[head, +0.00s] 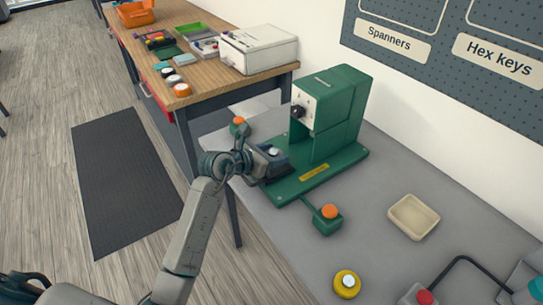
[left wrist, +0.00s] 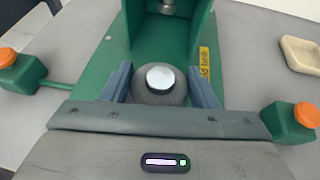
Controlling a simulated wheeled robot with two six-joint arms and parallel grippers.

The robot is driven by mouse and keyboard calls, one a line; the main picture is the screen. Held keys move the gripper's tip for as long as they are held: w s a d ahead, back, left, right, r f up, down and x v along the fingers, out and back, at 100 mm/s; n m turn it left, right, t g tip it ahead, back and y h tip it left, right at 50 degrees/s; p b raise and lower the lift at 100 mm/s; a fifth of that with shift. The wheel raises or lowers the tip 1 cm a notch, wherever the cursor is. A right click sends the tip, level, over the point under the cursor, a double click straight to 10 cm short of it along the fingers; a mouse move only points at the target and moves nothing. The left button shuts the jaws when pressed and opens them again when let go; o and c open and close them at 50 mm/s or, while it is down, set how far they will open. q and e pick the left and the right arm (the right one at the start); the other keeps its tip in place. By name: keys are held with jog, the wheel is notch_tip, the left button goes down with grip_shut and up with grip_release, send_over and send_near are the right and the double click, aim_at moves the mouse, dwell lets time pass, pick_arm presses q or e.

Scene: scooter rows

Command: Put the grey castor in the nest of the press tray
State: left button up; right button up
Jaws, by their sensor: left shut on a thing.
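My left gripper (head: 270,158) is at the front of the green press (head: 340,115), low over its base. It is shut on the grey castor, a dark grey wheel with a pale hub (left wrist: 160,77), which shows between the two blue-grey fingers in the left wrist view (left wrist: 162,86). The castor's hub also shows in the head view (head: 274,151). The press tray and its nest are hidden by the gripper and castor, or cannot be told apart from them. I cannot tell whether the castor touches the tray. My right gripper is not in view.
Green boxes with orange buttons stand on both sides of the press, one nearer (head: 328,219) and one farther (head: 239,126). A beige dish (head: 414,217) and a yellow castor (head: 347,284) lie on the grey bench. A wooden table (head: 200,70) holds several castors and boxes.

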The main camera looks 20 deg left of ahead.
pick_arm(q)
jog(key=shift+w+a+f, duration=0.1)
jog(key=shift+w+a, duration=0.2)
jog(key=shift+w, duration=0.5)
notch_tip(320, 180, down, 3)
jog(key=shift+r+p, duration=0.2)
jog(key=shift+p, duration=0.25)
jog(key=shift+f, duration=0.35)
jog(key=shift+f, duration=0.1)
jog(key=shift+f, duration=0.15)
jog(key=o, duration=1.1)
jog(key=shift+c, duration=0.2)
